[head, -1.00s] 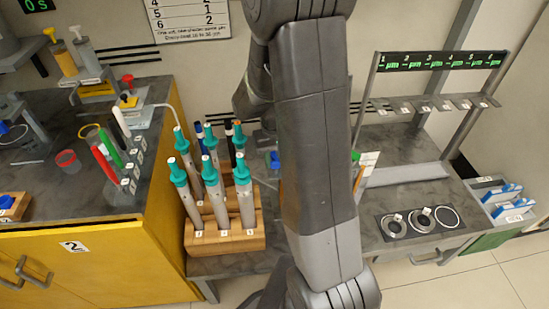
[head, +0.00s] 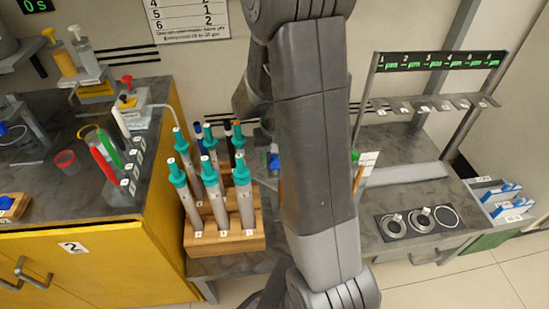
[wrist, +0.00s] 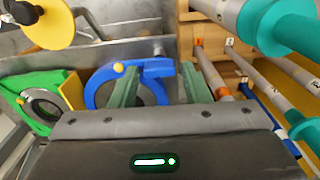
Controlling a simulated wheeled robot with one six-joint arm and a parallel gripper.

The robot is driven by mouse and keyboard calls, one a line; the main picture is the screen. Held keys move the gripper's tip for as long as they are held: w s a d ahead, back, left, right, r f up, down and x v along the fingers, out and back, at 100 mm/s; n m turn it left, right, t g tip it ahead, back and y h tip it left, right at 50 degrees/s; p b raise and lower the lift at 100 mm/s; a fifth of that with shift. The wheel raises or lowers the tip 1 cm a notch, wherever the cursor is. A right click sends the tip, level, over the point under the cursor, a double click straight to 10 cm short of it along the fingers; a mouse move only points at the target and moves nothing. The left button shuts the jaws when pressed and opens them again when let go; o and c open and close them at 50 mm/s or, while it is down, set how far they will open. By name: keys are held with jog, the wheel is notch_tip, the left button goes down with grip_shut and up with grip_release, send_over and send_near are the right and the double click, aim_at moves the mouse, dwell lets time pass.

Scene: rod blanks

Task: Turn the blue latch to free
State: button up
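In the wrist view, a blue ring-shaped part with a short blue arm, which looks like the blue latch (wrist: 158,70), lies just beyond my gripper. A small orange-yellow knob (wrist: 118,68) sits on its ring. My gripper (wrist: 168,75) is open. Its two greenish fingers stand apart, with the blue arm showing between them and a gap to the right finger. The left finger overlaps part of the ring; I cannot tell whether it touches. In the head view, a small blue part (head: 274,161) shows beside my arm; my arm hides the gripper there.
A green part with a dark ring (wrist: 42,100) lies left of the blue one, and a yellow disc (wrist: 45,28) above it. Teal-topped rods stand close by in a wooden rack (head: 225,240). A labelled hook rack (head: 435,62) stands at the right.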

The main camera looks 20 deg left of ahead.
jog(key=shift+o, duration=0.4)
notch_tip(320, 180, up, 14)
jog(key=p, duration=0.1)
jog(key=shift+p, duration=0.3)
jog(key=shift+f, duration=0.2)
notch_tip(320, 180, down, 14)
jog(key=shift+r+b, duration=0.15)
jog(key=shift+b, duration=0.65)
jog(key=shift+r, duration=0.1)
